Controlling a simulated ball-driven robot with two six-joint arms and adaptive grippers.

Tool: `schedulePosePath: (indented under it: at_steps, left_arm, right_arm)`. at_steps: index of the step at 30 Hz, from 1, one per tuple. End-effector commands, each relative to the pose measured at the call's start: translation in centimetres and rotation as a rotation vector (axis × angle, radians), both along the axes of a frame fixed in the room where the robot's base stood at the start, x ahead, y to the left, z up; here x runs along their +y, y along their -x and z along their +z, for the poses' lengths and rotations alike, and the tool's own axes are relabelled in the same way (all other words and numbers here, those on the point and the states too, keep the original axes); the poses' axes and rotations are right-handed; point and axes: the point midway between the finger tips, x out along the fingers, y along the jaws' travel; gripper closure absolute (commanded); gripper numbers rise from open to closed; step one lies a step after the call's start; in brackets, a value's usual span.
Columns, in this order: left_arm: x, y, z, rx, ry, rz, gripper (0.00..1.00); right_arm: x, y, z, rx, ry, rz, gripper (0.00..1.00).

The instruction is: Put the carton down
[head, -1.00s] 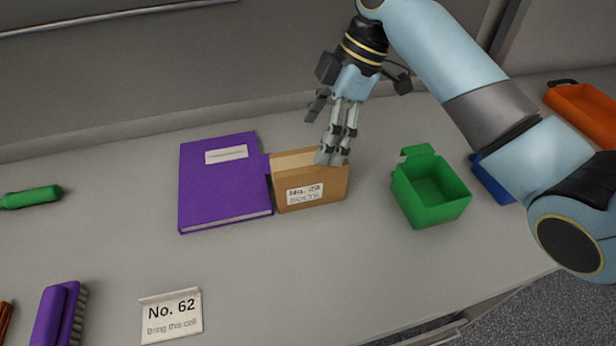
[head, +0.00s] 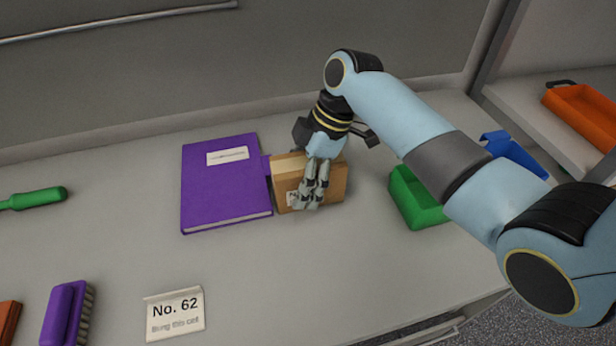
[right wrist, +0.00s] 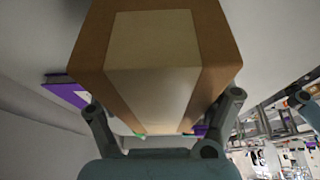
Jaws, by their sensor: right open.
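The brown carton (head: 338,186) stands upright on the grey bench, right beside a purple book. Its front label is mostly hidden behind my right gripper. My right gripper (head: 308,203) is open, and its fingers reach down in front of the carton in the head view. In the right wrist view the carton (right wrist: 155,75) fills the upper middle, with a pale strip down its face, and the open fingers show at either side of its lower part. Whether they touch it I cannot tell. My left gripper is not in view.
The purple book (head: 220,195) lies left of the carton. A card marked No. 62 (head: 175,314) stands in front. The bench before the carton is clear.

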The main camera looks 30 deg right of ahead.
Motion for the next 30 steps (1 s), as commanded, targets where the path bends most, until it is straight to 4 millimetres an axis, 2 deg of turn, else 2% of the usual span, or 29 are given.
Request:
schedulePosePath:
  at_steps: [22, 23, 30]
  left_arm:
    - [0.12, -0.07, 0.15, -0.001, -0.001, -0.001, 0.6]
    - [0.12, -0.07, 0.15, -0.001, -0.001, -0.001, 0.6]
    - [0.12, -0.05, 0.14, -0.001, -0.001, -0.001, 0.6]
  right_arm:
    - [0.0, -0.01, -0.45, 0.0, -0.001, 0.0, 0.13]
    - [0.0, -0.01, -0.45, 0.0, -0.001, 0.0, 0.15]
    - [-0.01, 0.0, -0.47, 0.0, 0.0, 0.0, 0.46]
